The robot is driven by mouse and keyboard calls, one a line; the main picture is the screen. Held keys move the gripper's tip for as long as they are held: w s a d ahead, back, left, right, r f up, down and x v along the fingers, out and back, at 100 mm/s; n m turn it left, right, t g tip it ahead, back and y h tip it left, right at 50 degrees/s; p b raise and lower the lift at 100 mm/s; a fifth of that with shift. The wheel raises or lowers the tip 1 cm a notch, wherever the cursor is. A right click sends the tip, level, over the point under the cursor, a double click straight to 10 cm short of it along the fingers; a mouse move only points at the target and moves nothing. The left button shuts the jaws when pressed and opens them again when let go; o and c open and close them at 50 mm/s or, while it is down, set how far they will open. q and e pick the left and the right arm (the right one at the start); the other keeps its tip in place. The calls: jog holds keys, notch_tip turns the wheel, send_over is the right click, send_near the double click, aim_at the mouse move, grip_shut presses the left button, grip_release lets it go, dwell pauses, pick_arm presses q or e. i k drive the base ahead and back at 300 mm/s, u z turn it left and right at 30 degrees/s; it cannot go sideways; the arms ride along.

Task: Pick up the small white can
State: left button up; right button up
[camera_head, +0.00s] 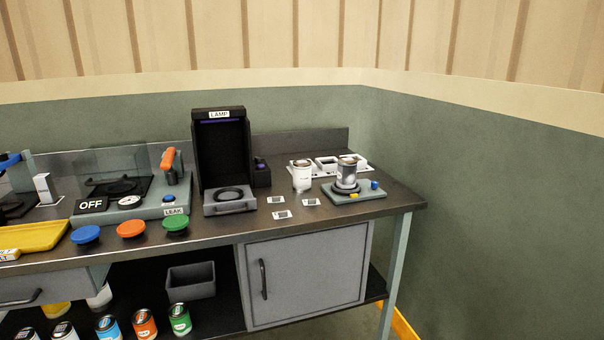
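A small white can (302,178) with a brownish top stands upright on the dark bench top, right of the lamp box. Just right of it, a grey and white can (347,174) stands on a small grey device with a blue knob. The two cans are close together but appear apart. Neither of my grippers shows in the head view.
The bench (300,222) holds a black lamp box (221,155), a white holder with openings (327,163) behind the cans, small label cards (282,214), coloured round knobs (131,229) and a leak device (140,205). Several cans (145,325) and a grey bin (190,281) sit below.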

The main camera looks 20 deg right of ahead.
aim_at(302, 167)
jog(key=u, duration=0.15)
jog(key=i, duration=1.2)
jog(key=z, duration=0.1)
